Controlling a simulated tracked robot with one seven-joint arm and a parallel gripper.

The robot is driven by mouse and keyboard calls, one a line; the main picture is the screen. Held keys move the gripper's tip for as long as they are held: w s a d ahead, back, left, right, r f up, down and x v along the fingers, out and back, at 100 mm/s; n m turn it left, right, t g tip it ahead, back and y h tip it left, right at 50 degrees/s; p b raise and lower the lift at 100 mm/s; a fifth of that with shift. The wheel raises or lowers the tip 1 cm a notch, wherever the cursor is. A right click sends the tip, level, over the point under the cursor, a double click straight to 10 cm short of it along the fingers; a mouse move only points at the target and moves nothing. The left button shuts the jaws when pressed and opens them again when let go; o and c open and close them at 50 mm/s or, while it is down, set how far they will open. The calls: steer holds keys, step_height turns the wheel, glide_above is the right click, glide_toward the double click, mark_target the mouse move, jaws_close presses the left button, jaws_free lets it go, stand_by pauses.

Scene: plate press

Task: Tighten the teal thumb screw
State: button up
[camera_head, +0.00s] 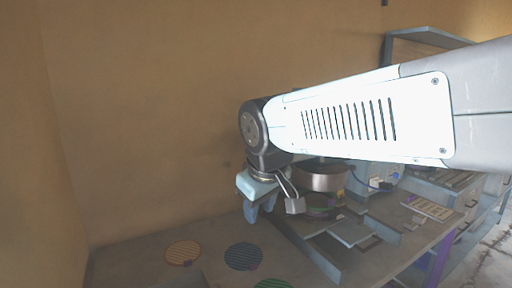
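My gripper (252,214) hangs below my wrist near the middle of the camera_head view, pointing down above the workbench. Its pale blue body and blue-grey fingers show small and from the side, so I cannot tell whether they are open or shut. A press-like device with a round metal head (322,178) stands just right of the gripper, partly behind my arm. Green and purple parts show under that head. I cannot make out the teal thumb screw; my arm and gripper cover part of this area.
An orange striped disc (183,253), a dark blue disc (243,256) and a green disc (273,284) lie on the grey workbench (130,262). A pale panel with small parts (432,208) lies at the right. A tan wall (150,110) rises behind the bench.

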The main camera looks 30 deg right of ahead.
steer(key=w+d+n+g+h, duration=0.2)
steer(key=w+d+n+h, duration=0.15)
steer(key=n, duration=0.55)
steer(key=w+d+n+g+h, duration=0.1)
steer(key=w+d+n+h, duration=0.15)
steer(key=n+h, duration=0.4)
steer(key=w+a+r+n+t+h, duration=0.1)
steer(key=w+r+n+t+h, duration=0.15)
steer(key=w+n, duration=0.65)
steer(key=w+a+r+n+t+h, duration=0.1)
steer(key=w+n+t+h, duration=0.25)
steer(key=n, duration=1.05)
steer(key=f+x, duration=0.1)
steer(key=x, duration=1.3)
steer(key=shift+w+r+y, duration=0.2)
steer(key=shift+w+y, duration=0.15)
steer(key=shift+y, duration=0.05)
steer(key=shift+a+m, duration=0.15)
steer(key=shift+m, duration=0.1)
steer(key=shift+c, duration=0.5)
jaws_close()
